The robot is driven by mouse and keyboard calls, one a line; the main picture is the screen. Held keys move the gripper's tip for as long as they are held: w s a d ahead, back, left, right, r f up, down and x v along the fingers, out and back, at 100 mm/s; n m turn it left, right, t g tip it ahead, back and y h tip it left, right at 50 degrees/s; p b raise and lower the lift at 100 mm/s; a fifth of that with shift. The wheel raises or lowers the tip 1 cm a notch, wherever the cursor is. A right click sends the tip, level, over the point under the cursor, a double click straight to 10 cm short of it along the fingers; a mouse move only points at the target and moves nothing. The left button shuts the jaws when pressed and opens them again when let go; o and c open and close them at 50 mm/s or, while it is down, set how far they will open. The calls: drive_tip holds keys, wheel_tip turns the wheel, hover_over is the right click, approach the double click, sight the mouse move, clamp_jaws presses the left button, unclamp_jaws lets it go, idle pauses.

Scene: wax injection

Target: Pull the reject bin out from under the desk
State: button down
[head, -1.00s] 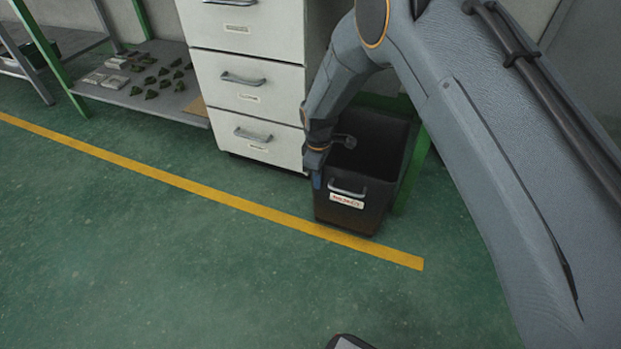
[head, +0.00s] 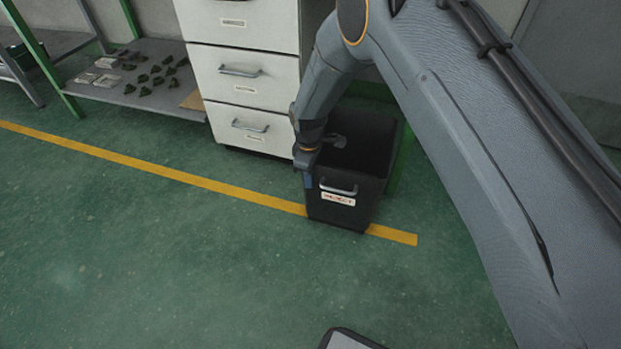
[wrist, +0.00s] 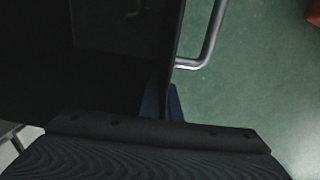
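The reject bin (head: 342,213) is a dark, open-topped box with a grey handle and a white label with red print on its front. It stands upright on the floor, its front across the yellow line and its back beside a green desk leg (head: 402,160). My gripper (head: 309,180) is at the front left of the bin's rim, left of the handle (head: 338,189). In the wrist view its blue fingers (wrist: 161,104) lie on both sides of the bin's front wall (wrist: 171,50), closed on it. The bin's inside is dark.
A white drawer cabinet (head: 245,78) stands just left of the bin. A low grey shelf (head: 130,98) with small dark parts and pale blocks is at the far left. The green floor (head: 180,250) in front of the yellow line (head: 150,170) is clear.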

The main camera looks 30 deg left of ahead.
drive_tip(key=shift+s, duration=0.1)
drive_tip(key=c, duration=1.9)
unclamp_jaws()
drive_tip(key=shift+a, duration=0.15)
drive_tip(key=shift+r, duration=0.15)
wheel_tip(320, 180, up, 8)
drive_tip(key=shift+s+f+p, duration=0.15)
drive_tip(key=shift+f+p, duration=0.1)
drive_tip(key=shift+p, duration=1)
